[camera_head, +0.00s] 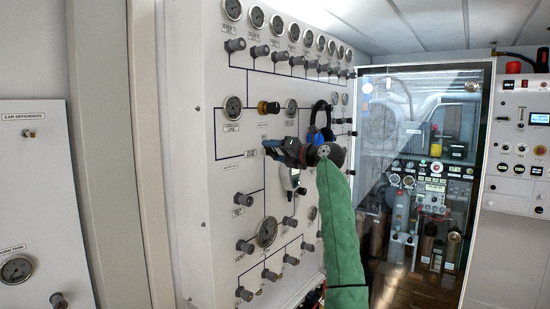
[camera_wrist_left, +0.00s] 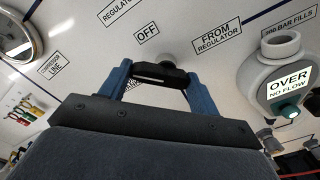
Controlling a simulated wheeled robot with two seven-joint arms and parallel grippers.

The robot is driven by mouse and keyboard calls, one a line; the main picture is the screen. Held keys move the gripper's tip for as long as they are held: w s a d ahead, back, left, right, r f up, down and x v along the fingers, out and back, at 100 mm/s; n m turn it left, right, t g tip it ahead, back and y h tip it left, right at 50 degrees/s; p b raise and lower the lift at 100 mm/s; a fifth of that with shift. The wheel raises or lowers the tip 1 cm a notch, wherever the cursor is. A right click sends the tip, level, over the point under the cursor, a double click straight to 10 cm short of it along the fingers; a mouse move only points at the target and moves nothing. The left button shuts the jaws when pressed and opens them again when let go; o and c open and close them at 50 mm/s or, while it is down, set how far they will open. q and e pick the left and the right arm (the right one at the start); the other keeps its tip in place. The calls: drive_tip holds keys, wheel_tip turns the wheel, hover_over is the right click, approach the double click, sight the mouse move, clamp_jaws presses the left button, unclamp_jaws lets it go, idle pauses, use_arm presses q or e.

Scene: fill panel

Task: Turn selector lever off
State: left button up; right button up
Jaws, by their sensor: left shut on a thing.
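The selector lever (camera_wrist_left: 160,74) is a black bar on the white panel, in the upper middle of the left wrist view. Its bar lies roughly level across the picture, a little below the OFF label (camera_wrist_left: 147,33). My left gripper (camera_wrist_left: 162,84) has its two blue fingers at the bar's ends and is shut on it. In the head view my left gripper (camera_head: 272,147) is at the middle of the panel, with its green-sleeved arm below right. It hides the lever there. My right gripper is in neither view.
The panel (camera_head: 190,200) carries several gauges and knobs around the gripper. A grey device marked OVER NO FLOW (camera_wrist_left: 280,85) sits right of the lever. A glass-fronted cabinet (camera_head: 425,75) stands to the right.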

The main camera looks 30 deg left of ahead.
use_arm(q)
drive_tip(key=m, duration=0.2)
drive_tip(key=shift+w+m, duration=0.1)
drive_tip(key=shift+m, duration=0.3)
drive_tip(key=m, duration=0.5)
drive_tip(key=shift+w+r+m, duration=0.15)
drive_tip(key=shift+w+m, duration=0.05)
drive_tip(key=shift+m, duration=0.2)
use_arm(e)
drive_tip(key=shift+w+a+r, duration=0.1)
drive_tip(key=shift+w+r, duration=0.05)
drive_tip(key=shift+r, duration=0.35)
use_arm(q)
drive_tip(key=shift+m, duration=0.3)
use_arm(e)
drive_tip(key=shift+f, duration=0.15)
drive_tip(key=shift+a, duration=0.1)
use_arm(q)
drive_tip(key=o, duration=1)
drive_tip(key=shift+w, duration=0.1)
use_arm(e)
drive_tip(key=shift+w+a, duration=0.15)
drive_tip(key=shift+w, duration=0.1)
use_arm(q)
drive_tip(key=shift+d, duration=0.15)
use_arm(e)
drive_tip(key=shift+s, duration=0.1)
